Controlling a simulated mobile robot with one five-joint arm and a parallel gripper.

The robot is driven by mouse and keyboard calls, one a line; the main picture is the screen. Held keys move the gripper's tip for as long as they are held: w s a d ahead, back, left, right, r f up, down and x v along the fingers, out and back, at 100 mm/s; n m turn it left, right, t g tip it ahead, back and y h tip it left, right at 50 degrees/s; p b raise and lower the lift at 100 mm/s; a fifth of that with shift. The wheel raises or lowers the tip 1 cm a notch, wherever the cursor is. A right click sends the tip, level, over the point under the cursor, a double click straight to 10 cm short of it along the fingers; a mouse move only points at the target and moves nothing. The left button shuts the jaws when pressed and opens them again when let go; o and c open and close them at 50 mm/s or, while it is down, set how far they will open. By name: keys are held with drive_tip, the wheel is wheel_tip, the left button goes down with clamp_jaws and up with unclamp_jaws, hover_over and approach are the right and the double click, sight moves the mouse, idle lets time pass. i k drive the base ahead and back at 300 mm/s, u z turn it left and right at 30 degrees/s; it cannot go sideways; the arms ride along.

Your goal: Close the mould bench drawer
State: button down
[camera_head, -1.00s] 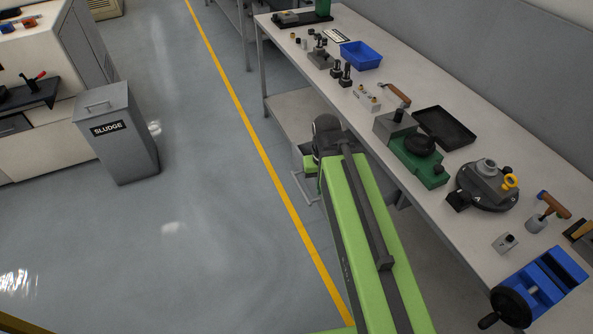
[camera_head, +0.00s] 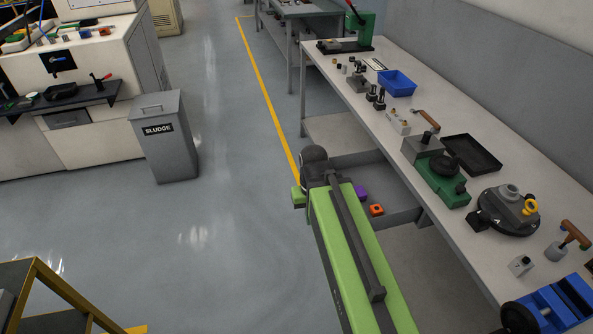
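The workbench (camera_head: 462,112) runs along the right. The end of my arm, with a dark rounded wrist and a green part (camera_head: 298,198), is at the drawer's left side. My fingertips are hidden, so I cannot tell whether they touch the drawer.
The bench top holds a blue tray (camera_head: 397,83), a black tray (camera_head: 472,154), a green vise-like fixture (camera_head: 440,180) and a blue vise (camera_head: 560,305). A grey sludge bin (camera_head: 165,137) stands at left. A yellow-railed stand (camera_head: 62,290) is at lower left. The floor between is clear.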

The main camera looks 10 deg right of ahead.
sight(372, 169)
drive_tip(key=u, duration=0.65)
drive_tip(key=i, duration=0.65)
drive_tip(key=u, duration=1.3)
drive_tip(key=i, duration=0.55)
drive_tip(key=k, duration=0.6)
drive_tip(key=z, duration=0.15)
